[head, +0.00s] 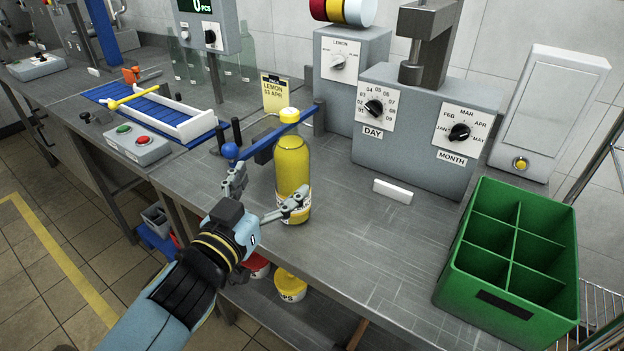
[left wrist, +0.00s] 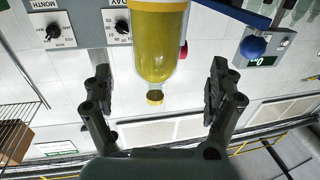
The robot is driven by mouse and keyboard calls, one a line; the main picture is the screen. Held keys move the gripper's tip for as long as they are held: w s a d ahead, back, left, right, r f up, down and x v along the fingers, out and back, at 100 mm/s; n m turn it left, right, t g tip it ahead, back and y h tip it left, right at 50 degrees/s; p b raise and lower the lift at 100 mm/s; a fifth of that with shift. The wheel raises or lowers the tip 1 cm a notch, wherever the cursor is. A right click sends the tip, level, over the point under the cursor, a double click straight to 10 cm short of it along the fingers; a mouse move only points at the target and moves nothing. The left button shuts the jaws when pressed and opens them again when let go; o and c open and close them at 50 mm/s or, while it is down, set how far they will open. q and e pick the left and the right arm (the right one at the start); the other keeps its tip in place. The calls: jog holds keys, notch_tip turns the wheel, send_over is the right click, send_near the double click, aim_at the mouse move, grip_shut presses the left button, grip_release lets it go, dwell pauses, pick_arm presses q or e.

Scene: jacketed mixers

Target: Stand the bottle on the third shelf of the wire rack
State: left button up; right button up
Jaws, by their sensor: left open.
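The bottle (head: 292,170), filled with yellow liquid and with a yellow cap, stands upright on the steel bench. My left gripper (head: 270,186) is open at its front, with one finger to its left and the other by its lower right side. In the left wrist view the bottle (left wrist: 158,45) appears upside down between the spread fingers (left wrist: 158,85), with gaps on both sides. The wire rack (head: 603,300) shows only partly at the right edge of the head view; it also shows in the left wrist view (left wrist: 18,122). Its third shelf cannot be made out. My right gripper is not in view.
A blue lever with a ball (head: 229,151) runs close by the bottle. The dial machine (head: 425,140) stands behind to the right. A green divided crate (head: 450,285) sits at the bench's right end. Bare bench lies between bottle and crate.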

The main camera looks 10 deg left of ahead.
aim_at(292, 162)
pick_arm(q)
jog(key=w, duration=0.2)
jog(key=w+d, duration=0.1)
jog(key=w, duration=0.2)
jog(key=w+b, duration=0.1)
jog(key=w, duration=0.1)
jog(key=shift+w+d+f, duration=0.25)
jog(key=shift+d, duration=0.1)
jog(key=shift+s+r, duration=0.1)
jog(key=c, duration=1.8)
jog(key=shift+r, duration=0.1)
